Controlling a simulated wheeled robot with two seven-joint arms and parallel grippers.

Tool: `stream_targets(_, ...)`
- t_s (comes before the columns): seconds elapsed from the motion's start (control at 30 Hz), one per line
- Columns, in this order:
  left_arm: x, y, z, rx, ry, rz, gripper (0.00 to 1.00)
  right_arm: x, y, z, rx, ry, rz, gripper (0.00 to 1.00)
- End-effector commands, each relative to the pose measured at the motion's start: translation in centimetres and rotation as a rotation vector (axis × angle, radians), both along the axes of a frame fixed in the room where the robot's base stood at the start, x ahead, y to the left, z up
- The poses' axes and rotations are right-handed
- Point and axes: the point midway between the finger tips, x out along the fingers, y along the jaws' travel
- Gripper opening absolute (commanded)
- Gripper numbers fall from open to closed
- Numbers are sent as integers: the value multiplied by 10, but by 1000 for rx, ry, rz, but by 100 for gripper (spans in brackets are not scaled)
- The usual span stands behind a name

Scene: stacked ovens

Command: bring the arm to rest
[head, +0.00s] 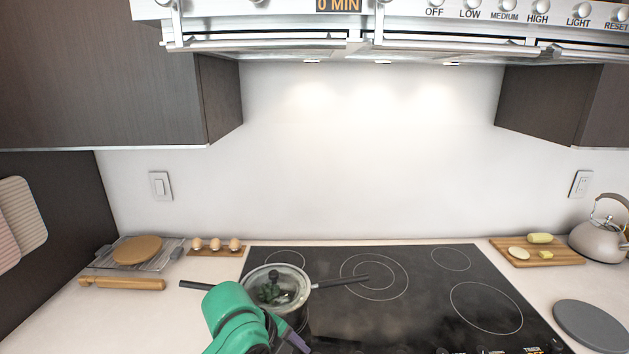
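A green link of one of my arms (232,312) rises from the bottom edge, left of the middle, in the head view. It stands in front of the near side of a pan (274,288) on the black cooktop (400,322) and hides part of it. The lower part of the arm is cut off by the bottom edge. I cannot make out gripper fingers on it. A small purple-grey piece shows beside the link, and I cannot tell what it is. No other arm shows.
An oven (340,20) hangs above. A cutting board (560,257), a kettle (600,235) and a grey disc (590,325) are right. The cooktop's right half is clear.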

Motion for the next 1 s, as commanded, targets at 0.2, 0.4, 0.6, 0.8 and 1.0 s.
stream_targets(0.2,-47,52,-59,-240,254,845,65,1,0,0,0,-1,0,62)
stream_targets(0.4,-90,114,-92,-307,358,1402,65,1,0,0,0,-1,0,62)
stream_targets(0.6,-140,173,-111,-315,374,1851,65,1,0,0,0,-1,0,62)
stream_targets(0.8,-144,187,-168,-289,376,1962,65,2,0,-4,0,-3,0,62)
stream_targets(1.0,-146,185,-253,-250,400,1960,65,2,0,-8,0,-3,0,62)
